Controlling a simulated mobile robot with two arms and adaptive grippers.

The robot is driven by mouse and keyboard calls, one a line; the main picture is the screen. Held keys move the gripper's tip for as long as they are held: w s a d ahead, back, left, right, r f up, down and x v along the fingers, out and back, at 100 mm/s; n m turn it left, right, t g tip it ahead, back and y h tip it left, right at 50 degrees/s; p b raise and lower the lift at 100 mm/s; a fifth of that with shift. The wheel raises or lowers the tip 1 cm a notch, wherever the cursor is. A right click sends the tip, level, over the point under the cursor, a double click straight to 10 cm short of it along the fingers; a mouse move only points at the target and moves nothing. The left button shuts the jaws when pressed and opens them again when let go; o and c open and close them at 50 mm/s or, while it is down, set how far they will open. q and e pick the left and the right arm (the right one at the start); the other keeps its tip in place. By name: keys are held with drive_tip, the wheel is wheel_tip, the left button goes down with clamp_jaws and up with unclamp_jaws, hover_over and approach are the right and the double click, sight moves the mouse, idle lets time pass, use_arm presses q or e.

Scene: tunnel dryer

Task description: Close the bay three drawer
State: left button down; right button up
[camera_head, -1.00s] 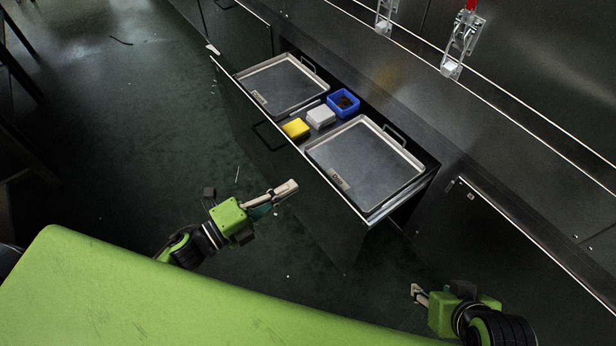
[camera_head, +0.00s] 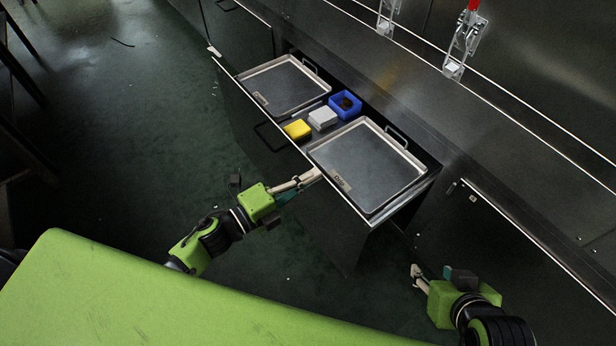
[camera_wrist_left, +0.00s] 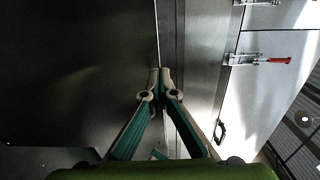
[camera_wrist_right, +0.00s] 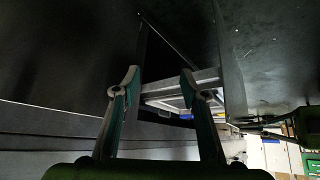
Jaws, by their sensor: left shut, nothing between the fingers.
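The drawer (camera_head: 336,227) is pulled out from the dark cabinet. It holds two metal trays, a yellow block, a grey block and a blue box. A dark handle (camera_head: 268,137) shows on its front, left of the middle. My left gripper (camera_head: 313,174) is shut and empty, its fingertips at the upper edge of the drawer front, near the right tray. Whether they touch is hard to tell. In the left wrist view its fingertips (camera_wrist_left: 160,72) are together before a dark panel. My right gripper (camera_head: 416,272) is low, right of the drawer; its fingers (camera_wrist_right: 158,82) stand apart, with nothing between them.
The left tray (camera_head: 318,92) and right tray (camera_head: 412,180) lie flat in the drawer, with the blue box (camera_head: 346,112), grey block (camera_head: 322,118) and yellow block (camera_head: 298,129) between them. Clamps with a red handle (camera_head: 473,5) stand on the ledge.

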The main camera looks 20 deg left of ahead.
use_arm(q)
drive_tip(key=x, duration=0.7)
drive_tip(key=shift+r, duration=0.15)
drive_tip(key=b+x, duration=0.1)
drive_tip(key=x, duration=0.9)
drive_tip(key=shift+b, duration=0.35)
drive_tip(key=b+x, duration=0.1)
drive_tip(key=x, duration=0.3)
drive_tip(key=shift+w+d, duration=0.25)
drive_tip(key=shift+w, duration=0.05)
use_arm(e)
drive_tip(key=w+a+r+t+y, duration=0.1)
drive_tip(key=w+a+r+t, duration=0.3)
drive_tip(key=w+r+t, duration=0.3)
drive_tip(key=shift+w+r+y, duration=0.4)
drive_tip(key=shift+w+r, duration=1.05)
drive_tip(key=shift+r, duration=0.4)
use_arm(q)
drive_tip(key=shift+a, duration=0.1)
